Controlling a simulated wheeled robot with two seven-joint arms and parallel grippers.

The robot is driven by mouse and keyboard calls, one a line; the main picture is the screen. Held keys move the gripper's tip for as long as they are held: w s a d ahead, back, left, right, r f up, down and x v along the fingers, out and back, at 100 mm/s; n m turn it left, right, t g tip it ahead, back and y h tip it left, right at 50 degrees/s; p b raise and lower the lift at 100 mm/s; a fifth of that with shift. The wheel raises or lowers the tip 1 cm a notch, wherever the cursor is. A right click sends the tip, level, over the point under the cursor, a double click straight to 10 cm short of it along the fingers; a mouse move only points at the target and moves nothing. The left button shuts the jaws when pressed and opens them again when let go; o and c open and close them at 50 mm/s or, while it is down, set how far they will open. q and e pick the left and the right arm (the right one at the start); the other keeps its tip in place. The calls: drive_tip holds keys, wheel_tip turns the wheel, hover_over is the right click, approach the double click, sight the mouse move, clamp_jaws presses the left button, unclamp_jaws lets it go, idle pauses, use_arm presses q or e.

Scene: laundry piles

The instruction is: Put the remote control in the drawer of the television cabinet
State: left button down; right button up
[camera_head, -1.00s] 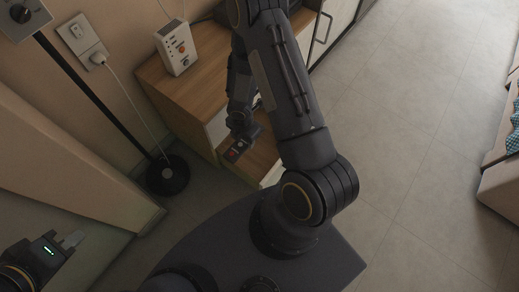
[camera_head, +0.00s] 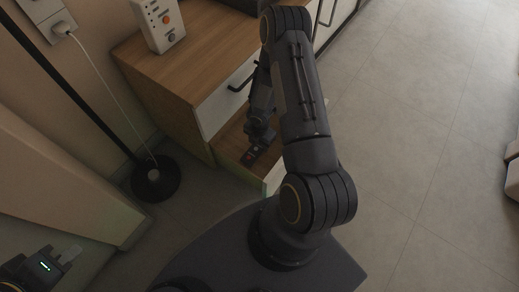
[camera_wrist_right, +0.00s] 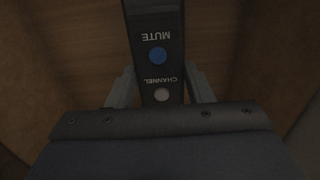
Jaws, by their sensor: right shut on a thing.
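The remote control (camera_head: 251,158) is small and dark with a red spot; in the right wrist view (camera_wrist_right: 157,75) it shows a blue button, a grey button and the words MUTE and CHANNEL. My right gripper (camera_head: 258,147) is shut on it, with a finger on each side. The television cabinet (camera_head: 165,80) is wooden with white fronts. Its lower drawer (camera_head: 230,145) is pulled out, and the remote is over it. Wooden surfaces lie below the remote in the wrist view; the gap is unclear. My left gripper (camera_head: 68,256) is at the lower left, away from the cabinet.
A white device (camera_head: 160,22) with an orange button stands on the cabinet top. A lamp's round black base (camera_head: 155,178) and pole stand left of the cabinet. A white cord (camera_head: 105,90) hangs from a wall socket.

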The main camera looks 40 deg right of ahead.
sight(259, 145)
drive_tip(key=shift+f+b, duration=0.85)
drive_tip(key=shift+f, duration=1.4)
drive_tip(key=shift+f, duration=0.2)
drive_tip(key=o, duration=1.1)
drive_tip(key=shift+c, duration=0.2)
drive_tip(key=shift+r, duration=0.55)
wheel_tip(259, 145, up, 11)
drive_tip(key=p, duration=0.5)
drive_tip(key=shift+r, duration=0.15)
